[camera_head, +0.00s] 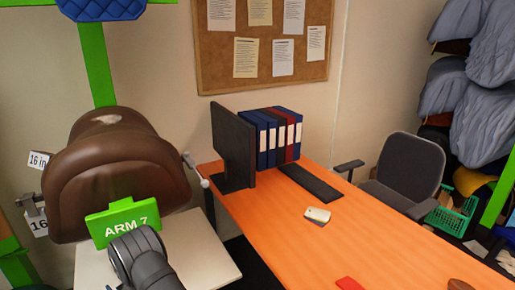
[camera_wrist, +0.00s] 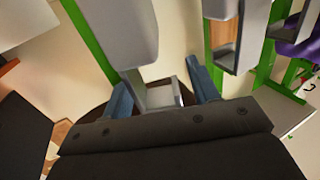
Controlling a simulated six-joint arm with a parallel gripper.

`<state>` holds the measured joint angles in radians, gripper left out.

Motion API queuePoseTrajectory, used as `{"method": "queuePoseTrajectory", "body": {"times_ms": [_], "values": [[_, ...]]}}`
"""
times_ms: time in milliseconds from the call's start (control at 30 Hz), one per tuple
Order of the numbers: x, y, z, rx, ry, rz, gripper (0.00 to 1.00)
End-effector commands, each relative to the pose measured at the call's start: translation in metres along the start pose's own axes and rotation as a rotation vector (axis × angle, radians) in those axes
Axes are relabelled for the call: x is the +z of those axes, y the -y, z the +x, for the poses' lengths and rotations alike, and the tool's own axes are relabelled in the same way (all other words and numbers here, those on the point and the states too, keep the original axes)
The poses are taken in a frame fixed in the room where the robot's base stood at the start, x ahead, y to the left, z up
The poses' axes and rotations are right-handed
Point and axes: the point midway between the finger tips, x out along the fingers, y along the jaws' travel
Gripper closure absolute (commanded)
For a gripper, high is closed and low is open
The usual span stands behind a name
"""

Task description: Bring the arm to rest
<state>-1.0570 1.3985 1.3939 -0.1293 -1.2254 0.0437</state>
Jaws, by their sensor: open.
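My gripper (camera_wrist: 162,88) shows in the wrist view with its two blue-grey fingers spread apart, open. No held object can be made out between them; a pale grey block-like shape shows behind the gap. In the head view a dark grey link of my arm (camera_head: 143,258) rises at the lower left, and the gripper itself cannot be made out there. A green plate marked ARM 7 (camera_head: 124,222) stands by that link, in front of a brown saddle (camera_head: 118,165). The saddle has a pale patch on top.
An orange desk (camera_head: 270,235) holds a monitor (camera_head: 232,145), a row of binders (camera_head: 272,135), a keyboard (camera_head: 310,182) and cards (camera_head: 317,215). A pale table (camera_head: 195,250) lies below the saddle. A grey chair (camera_head: 408,165) and a green basket (camera_head: 452,218) are at right.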

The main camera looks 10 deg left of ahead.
Motion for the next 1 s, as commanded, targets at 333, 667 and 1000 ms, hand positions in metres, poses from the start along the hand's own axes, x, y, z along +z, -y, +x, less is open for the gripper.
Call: {"method": "queuePoseTrajectory", "body": {"times_ms": [333, 667, 1000], "values": [[-0.046, -0.007, -0.005, 0.004, 0.001, 0.0, 0.45], [-0.08, -0.053, -0.041, 0.004, 0.0, 0.0, 0.45], [-0.112, -0.101, -0.074, 0.016, 0.0, -0.001, 0.45]]}}
